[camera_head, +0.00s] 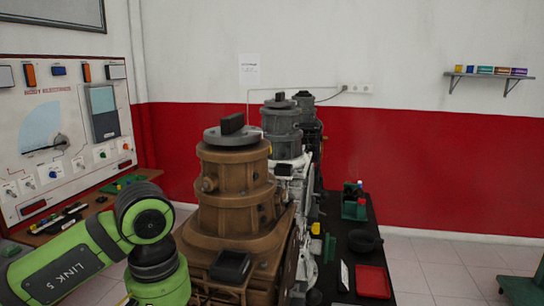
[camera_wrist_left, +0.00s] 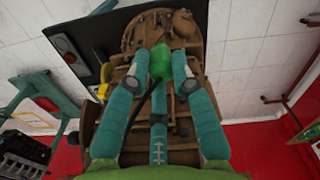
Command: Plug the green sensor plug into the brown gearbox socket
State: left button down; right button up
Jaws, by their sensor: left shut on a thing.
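The brown gearbox (camera_head: 236,190) stands in the middle of the head view, with a flat grey cap on top. In the left wrist view its brown body (camera_wrist_left: 155,38) lies just beyond my fingertips. My left gripper (camera_wrist_left: 160,66) is shut on the green sensor plug (camera_wrist_left: 161,60), with a teal finger on each side. A dark cable runs back from the plug between the fingers. The plug's front end is close to the gearbox; I cannot tell whether they touch. I cannot make out the socket. In the head view my left gripper is hidden; only its green arm shows.
A control panel (camera_head: 62,110) stands at left above a brown bench (camera_head: 95,205). Grey engine units (camera_head: 283,130) stand behind the gearbox. A dark table (camera_head: 345,270) at right carries a red tray (camera_head: 373,281) and a black bowl (camera_head: 364,240).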

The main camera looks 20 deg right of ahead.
pick_arm(q)
jog(key=s+a+f+n, duration=0.1)
jog(key=s+a+f, duration=0.2)
jog(key=f, duration=0.6)
jog(key=s+a+f+n+b, duration=0.1)
jog(key=s+a+f, duration=0.3)
jog(key=a+f, duration=0.4)
jog(key=s+a+f+n+b, duration=0.1)
jog(key=s+a+f, duration=0.2)
jog(key=a+f, duration=0.3)
notch_tip(320, 180, down, 6)
jog(key=shift+s+a+r, duration=0.15)
jog(key=shift+s+a, duration=0.1)
jog(key=shift+s, duration=0.05)
pick_arm(e)
jog(key=s+f, duration=0.2)
jog(key=f, duration=0.1)
jog(key=shift+s, duration=0.15)
